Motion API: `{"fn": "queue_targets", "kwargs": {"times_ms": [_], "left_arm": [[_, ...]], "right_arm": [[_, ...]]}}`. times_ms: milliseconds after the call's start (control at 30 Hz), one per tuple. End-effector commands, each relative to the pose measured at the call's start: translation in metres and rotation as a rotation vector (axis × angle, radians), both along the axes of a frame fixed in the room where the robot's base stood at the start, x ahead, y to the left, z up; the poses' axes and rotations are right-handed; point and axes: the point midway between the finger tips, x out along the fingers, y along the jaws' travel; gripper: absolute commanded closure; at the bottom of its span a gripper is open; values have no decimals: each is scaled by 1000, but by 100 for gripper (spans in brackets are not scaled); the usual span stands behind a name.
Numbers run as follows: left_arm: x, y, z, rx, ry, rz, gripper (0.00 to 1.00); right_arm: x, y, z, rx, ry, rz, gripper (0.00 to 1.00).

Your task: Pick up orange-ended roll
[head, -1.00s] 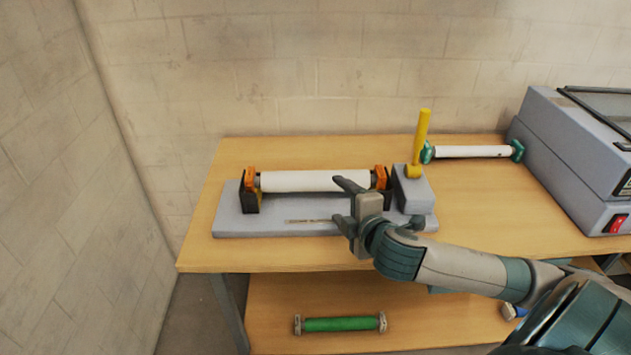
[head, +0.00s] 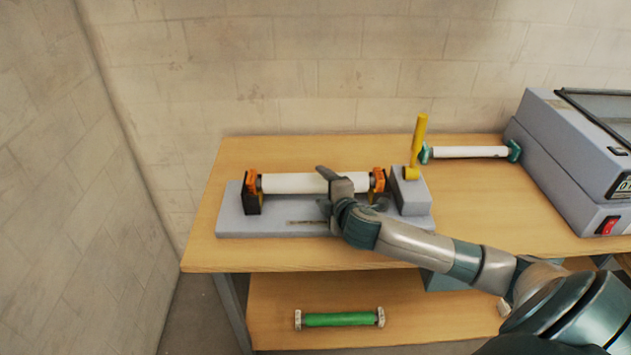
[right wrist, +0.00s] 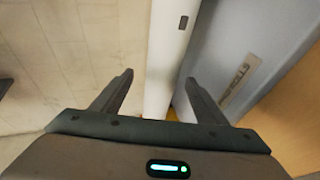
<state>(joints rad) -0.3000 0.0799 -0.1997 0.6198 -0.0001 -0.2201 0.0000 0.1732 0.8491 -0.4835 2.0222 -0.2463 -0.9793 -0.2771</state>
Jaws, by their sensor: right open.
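The orange-ended roll (head: 290,183) is a white cylinder with orange end pieces. It lies level across two dark supports on a grey base plate (head: 265,225) on the table. My right gripper (head: 322,186) is at the right half of the roll, its jaws open. In the right wrist view the white roll (right wrist: 168,50) runs between the open fingers of the gripper (right wrist: 158,88), with a small dark mark on it. One finger is above or behind the roll in the head view, the other in front of it. My left gripper is not in view.
A grey block with a yellow lever (head: 418,145) stands right of the roll. A teal-ended white roll (head: 470,152) lies behind it, beside the grey laminator (head: 560,160). A green roll (head: 340,320) lies on the lower shelf (head: 275,290). The table's left end is clear.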

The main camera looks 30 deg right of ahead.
Motion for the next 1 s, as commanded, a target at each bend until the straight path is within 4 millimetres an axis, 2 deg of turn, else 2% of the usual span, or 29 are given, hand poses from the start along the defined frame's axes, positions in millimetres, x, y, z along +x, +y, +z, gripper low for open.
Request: {"fn": "queue_targets", "kwargs": {"times_ms": [433,733,1000], "left_arm": [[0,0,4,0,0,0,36],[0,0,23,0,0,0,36],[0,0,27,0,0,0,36]], "right_arm": [[5,0,-1,1,0,1,33],[30,-3,-12,1,1,-1,33],[47,-8,-20,0,0,1,33]]}}
